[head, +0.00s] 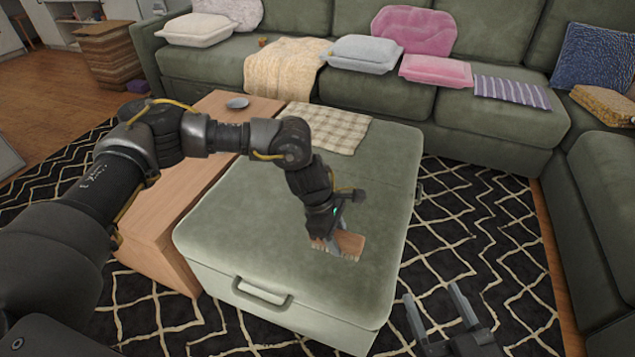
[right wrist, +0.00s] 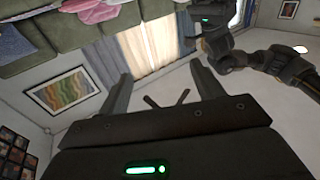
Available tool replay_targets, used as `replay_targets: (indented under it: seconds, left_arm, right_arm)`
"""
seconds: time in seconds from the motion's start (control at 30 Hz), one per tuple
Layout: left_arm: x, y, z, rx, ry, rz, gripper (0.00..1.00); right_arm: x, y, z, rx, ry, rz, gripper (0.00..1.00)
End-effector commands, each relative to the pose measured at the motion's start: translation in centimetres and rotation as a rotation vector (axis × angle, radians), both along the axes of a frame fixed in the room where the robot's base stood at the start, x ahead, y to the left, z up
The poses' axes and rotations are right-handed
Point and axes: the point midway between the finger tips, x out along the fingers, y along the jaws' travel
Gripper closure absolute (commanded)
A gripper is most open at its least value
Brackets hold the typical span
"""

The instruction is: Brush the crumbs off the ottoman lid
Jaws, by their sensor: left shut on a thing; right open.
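The ottoman lid (head: 250,215) is a green padded top on a box with a handle (head: 262,291) on its front side. My left gripper (head: 333,238) is over the right front part of the lid, shut on a wooden brush (head: 350,244). The brush's pale bristles point down at the lid and seem to touch it. I cannot make out any crumbs; the arm and brush hide part of the lid. My right gripper (head: 440,308) is open and empty, off the ottoman's right front corner. Its two fingers also show apart in the right wrist view (right wrist: 160,95).
A checked cloth (head: 325,128) lies on the lid's far end. A green sectional sofa (head: 480,115) with cushions stands behind and right. Patterned rug (head: 490,235) lies open between.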

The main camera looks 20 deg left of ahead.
Motion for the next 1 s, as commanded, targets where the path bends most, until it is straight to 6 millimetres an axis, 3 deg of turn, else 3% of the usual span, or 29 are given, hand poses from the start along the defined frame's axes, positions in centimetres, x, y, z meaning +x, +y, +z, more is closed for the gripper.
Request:
replay_targets:
  seconds: [0.33,1.0]
  left_arm:
    - [0.0,0.0,1.2,-0.001,-0.001,0.0,0.84]
    - [0.0,0.1,1.5,0.0,-0.001,-0.003,0.84]
  right_arm:
    - [0.3,-1.1,-2.0,-0.059,0.121,-0.036,0.34]
    - [0.5,-1.2,-2.5,-0.066,0.139,-0.041,0.34]
